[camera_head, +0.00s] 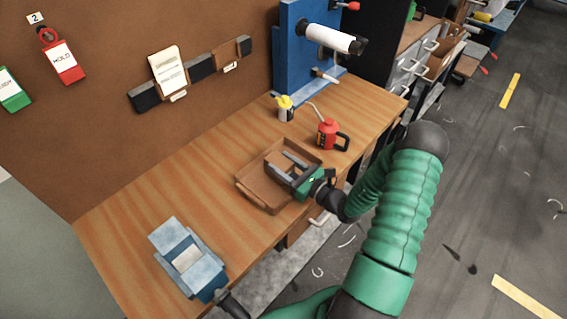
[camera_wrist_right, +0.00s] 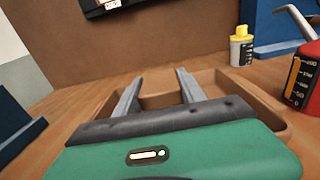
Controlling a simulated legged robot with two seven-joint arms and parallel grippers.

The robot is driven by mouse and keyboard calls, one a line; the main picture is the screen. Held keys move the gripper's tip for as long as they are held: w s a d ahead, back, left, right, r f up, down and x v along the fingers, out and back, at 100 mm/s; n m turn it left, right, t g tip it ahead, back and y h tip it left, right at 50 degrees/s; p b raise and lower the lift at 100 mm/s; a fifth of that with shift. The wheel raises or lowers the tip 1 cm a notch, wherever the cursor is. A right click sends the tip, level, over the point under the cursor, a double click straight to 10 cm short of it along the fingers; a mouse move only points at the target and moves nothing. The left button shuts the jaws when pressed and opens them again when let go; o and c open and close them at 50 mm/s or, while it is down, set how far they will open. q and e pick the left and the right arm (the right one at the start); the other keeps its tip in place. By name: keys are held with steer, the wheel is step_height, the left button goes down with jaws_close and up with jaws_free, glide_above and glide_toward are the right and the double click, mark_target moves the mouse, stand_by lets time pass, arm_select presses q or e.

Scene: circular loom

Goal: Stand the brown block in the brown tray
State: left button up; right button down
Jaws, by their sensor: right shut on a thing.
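The brown tray (camera_head: 258,195) lies on the wooden bench near its front edge; its rim also shows in the wrist view (camera_wrist_right: 268,112). My right gripper (camera_head: 278,160) is over the tray, its two grey fingers reaching across it towards the wall. The fingers stand apart and are shut on a brown piece (camera_wrist_right: 162,98), which I take for the brown block. Its outline blends with the tray of the same colour. I cannot tell whether it is upright or touches the tray floor. My left gripper does not show.
A red oil can (camera_head: 327,135) and a yellow-topped bottle (camera_head: 285,110) stand just behind and right of the tray. A blue stand (camera_head: 295,55) with a white roll is at the back. A light blue fixture (camera_head: 180,255) sits at the near left. The bench between is clear.

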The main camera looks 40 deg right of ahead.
steer(key=c, duration=0.6)
jaws_free()
steer(key=shift+f, duration=0.15)
steer(key=shift+s+d, duration=0.1)
steer(key=shift+s, duration=0.35)
steer(key=s+d+b, duration=0.1)
steer(key=s+b, duration=0.1)
steer(key=s, duration=1.4)
steer(key=shift+d, duration=0.2)
